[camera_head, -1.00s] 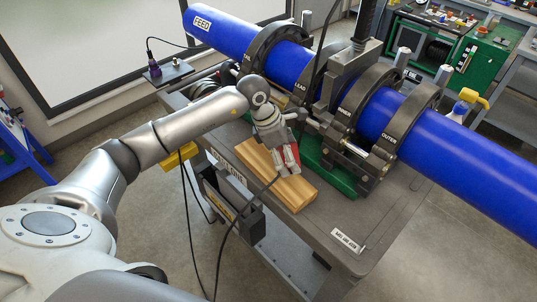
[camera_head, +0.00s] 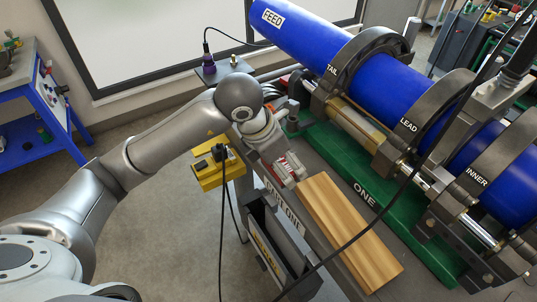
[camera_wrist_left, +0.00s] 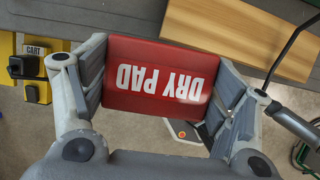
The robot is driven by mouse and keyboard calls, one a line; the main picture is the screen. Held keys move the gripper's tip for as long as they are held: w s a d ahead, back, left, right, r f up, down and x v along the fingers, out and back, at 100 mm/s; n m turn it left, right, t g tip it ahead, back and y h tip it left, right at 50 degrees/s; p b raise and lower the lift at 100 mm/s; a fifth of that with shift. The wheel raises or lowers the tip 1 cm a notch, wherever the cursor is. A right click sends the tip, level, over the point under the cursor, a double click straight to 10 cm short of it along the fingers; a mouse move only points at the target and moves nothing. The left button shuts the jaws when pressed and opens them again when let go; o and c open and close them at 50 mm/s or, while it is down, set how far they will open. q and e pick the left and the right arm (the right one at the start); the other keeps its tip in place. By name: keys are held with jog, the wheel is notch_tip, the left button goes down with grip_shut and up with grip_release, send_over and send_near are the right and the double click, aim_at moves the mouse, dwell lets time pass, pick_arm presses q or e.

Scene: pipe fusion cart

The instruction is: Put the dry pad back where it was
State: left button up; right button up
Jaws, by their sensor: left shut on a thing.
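The dry pad (camera_wrist_left: 160,78) is a red block with white lettering, which reads upside down in the left wrist view. My left gripper (camera_wrist_left: 158,85) is shut on it, with one grey finger at each side. The pad is partly hidden by the fingers there. Whether the pad touches anything below cannot be told. My right gripper is in neither view.
A yellow box (camera_head: 218,170) with cables is mounted at the cart's left side. A grey bin (camera_head: 275,245) hangs below the cart edge. The blue pipe (camera_head: 310,30) in its black clamps lies behind, over the green base (camera_head: 345,185). A black cable crosses in front of the board.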

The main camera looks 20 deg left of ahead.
pick_arm(q)
jog(key=w, duration=0.1)
jog(key=w+a+f+p, duration=0.1)
jog(key=w, duration=0.1)
jog(key=shift+w+f, duration=0.2)
jog(key=w+a+f, duration=0.1)
jog(key=w+f, duration=0.1)
jog(key=w+f+p, duration=0.1)
jog(key=w+f, duration=0.1)
jog(key=w, duration=0.1)
jog(key=w+a+f+p, duration=0.1)
jog(key=w+f, duration=0.1)
jog(key=shift+w+a+f, duration=0.15)
jog(key=shift+a+f, duration=0.15)
jog(key=shift+w+f, duration=0.15)
jog(key=shift+f, duration=0.1)
jog(key=shift+w+a+f, duration=0.1)
jog(key=shift+w+f, duration=0.05)
jog(key=shift+f, duration=0.05)
notch_tip(320, 180, down, 3)
jog(key=shift+w+p, duration=0.1)
jog(key=shift+p, duration=0.75)
jog(key=shift+f, duration=0.2)
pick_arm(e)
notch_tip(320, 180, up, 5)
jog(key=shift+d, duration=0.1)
